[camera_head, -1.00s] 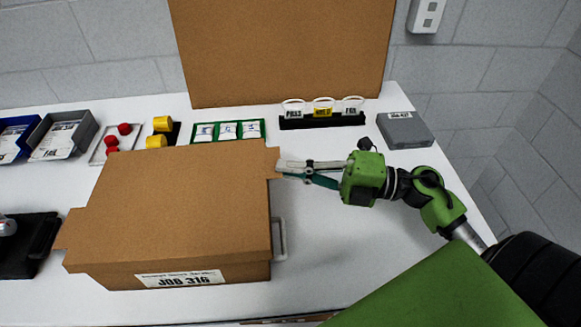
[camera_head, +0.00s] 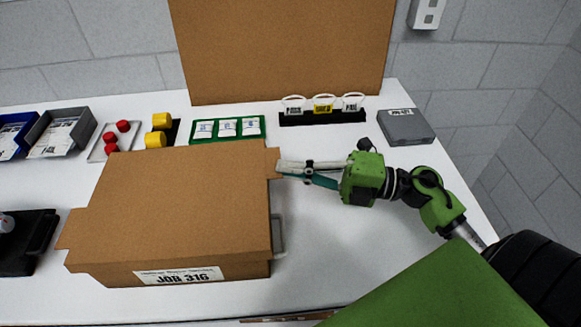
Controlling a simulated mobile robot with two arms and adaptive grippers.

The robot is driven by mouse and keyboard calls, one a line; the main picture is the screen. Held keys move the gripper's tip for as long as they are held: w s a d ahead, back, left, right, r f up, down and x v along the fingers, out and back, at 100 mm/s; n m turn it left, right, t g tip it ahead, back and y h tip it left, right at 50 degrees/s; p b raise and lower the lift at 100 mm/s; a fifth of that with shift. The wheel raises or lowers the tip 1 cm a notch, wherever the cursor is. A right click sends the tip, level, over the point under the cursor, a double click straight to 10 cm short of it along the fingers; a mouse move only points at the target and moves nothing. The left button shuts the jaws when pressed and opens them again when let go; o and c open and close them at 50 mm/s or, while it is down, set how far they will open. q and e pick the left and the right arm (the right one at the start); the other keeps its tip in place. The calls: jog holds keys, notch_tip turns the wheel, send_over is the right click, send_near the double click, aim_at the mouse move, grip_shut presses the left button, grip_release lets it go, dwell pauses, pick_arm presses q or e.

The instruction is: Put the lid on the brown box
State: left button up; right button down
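The brown box (camera_head: 115,272) stands on the white table at the centre left, with a JOB 316 label on its front and a grey handle on its right side. The flat brown lid (camera_head: 185,205) lies over the box top, and its tabs stick out at the left and at the right back corner. My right gripper (camera_head: 280,169) is at the lid's right back tab. Its fingers look closed together on the tab's edge. My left gripper is out of the picture.
Blue and grey bins and red and yellow parts are at the back left. A black case (camera_head: 22,262) is at the left.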

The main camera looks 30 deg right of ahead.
jog(key=shift+f, duration=0.4)
dwell(0.3)
jog(key=c, duration=2.2)
grip_release()
jog(key=shift+b+v, duration=0.4)
jog(key=shift+v, duration=2.15)
jog(key=shift+r, duration=0.1)
jog(key=r+p, duration=0.1)
jog(key=s+d+r+p, duration=0.1)
jog(key=r+p, duration=0.1)
jog(key=d+r+p, duration=0.1)
jog(key=shift+s+d+r, duration=0.2)
jog(key=shift+s+r, duration=0.15)
